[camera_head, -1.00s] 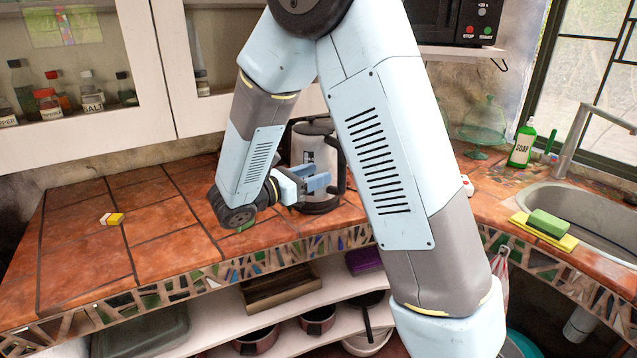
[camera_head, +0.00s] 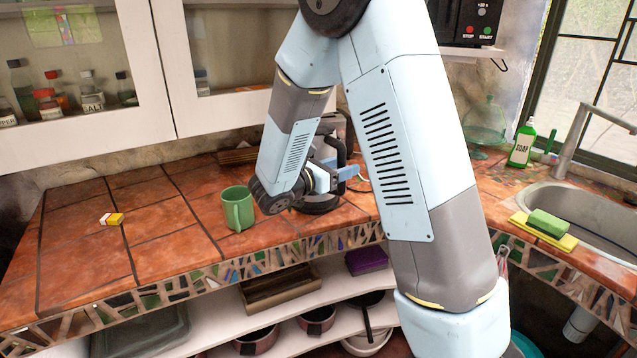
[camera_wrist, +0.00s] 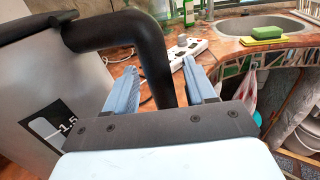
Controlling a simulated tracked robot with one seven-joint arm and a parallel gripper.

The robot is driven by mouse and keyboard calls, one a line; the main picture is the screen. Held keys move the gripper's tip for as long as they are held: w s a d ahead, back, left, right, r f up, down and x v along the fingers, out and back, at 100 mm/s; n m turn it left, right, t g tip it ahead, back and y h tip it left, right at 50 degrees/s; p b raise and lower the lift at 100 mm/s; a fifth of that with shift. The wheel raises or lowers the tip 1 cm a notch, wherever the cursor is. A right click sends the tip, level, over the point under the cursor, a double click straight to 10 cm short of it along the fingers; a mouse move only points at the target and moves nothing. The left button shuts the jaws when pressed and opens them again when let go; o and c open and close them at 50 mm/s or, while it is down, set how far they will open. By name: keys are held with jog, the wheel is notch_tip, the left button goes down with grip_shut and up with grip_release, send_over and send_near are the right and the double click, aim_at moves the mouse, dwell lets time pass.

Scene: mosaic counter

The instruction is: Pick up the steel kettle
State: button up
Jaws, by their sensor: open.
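The steel kettle (camera_head: 322,206) stands on the tiled counter, mostly hidden behind my arm in the head view. Its black handle (camera_head: 343,148) shows on the right side. In the wrist view the kettle's grey body (camera_wrist: 35,85), with a dark level window, fills the left. The thick black handle (camera_wrist: 148,62) runs down between the two blue fingers. My gripper (camera_wrist: 160,85) is open around the handle, with a finger on each side and a visible gap at the right finger. In the head view my gripper (camera_head: 346,172) is beside the kettle at handle height.
A green mug (camera_head: 237,208) stands on the counter left of my wrist, near the front edge. A white power strip (camera_wrist: 188,50) with a cord lies beyond the handle. A sink (camera_head: 585,210) with a sponge (camera_head: 547,223) is at the right. The left counter is mostly clear.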

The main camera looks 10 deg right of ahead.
jog(key=c, duration=1)
grip_shut()
jog(key=shift+r, duration=0.1)
